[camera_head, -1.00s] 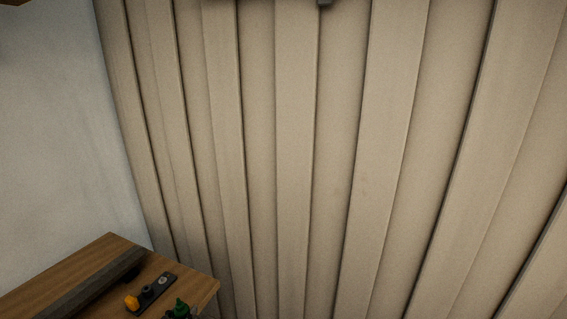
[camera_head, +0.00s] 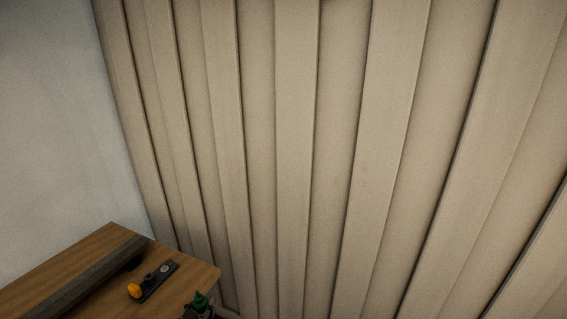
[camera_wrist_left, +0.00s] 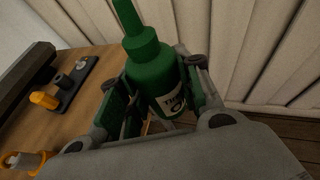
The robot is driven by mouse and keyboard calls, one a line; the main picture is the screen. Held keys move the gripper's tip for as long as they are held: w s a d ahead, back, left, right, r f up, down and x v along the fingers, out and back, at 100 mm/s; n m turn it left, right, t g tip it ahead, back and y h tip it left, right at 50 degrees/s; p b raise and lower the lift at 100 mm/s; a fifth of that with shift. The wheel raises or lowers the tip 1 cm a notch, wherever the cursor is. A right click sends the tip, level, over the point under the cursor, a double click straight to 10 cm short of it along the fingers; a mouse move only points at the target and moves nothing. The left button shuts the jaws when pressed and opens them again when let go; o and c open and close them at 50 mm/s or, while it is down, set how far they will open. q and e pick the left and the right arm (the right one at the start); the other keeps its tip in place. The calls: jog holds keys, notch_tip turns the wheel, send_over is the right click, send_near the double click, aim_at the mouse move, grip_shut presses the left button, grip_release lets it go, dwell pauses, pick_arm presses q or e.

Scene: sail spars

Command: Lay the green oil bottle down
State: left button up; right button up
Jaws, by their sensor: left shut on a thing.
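The green oil bottle (camera_wrist_left: 153,72) is held in my left gripper (camera_wrist_left: 152,95), whose fingers are shut around its body in the left wrist view. Its nozzle points up and away in that view, and part of a pale label shows. In the head view the bottle's green top (camera_head: 200,300) shows at the bottom edge, with a bit of my left gripper (camera_head: 197,313) around it, by the table's right edge. The bottle's base is hidden, so I cannot tell whether it touches the table. My right gripper is not in view.
The wooden table (camera_head: 95,250) stands at the lower left. A long dark bar (camera_head: 85,275) lies on it, beside a dark plate (camera_head: 158,281) with an orange-tipped item (camera_head: 135,291). An orange-handled tool (camera_wrist_left: 22,161) lies nearer. A pleated curtain-like wall (camera_head: 300,150) stands behind.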

pick_arm(q)
jog(key=shift+d+r, duration=0.1)
jog(key=shift+d, duration=0.75)
jog(key=shift+f+b, duration=2)
jog(key=shift+b, duration=0.1)
jog(key=shift+w+r, duration=0.1)
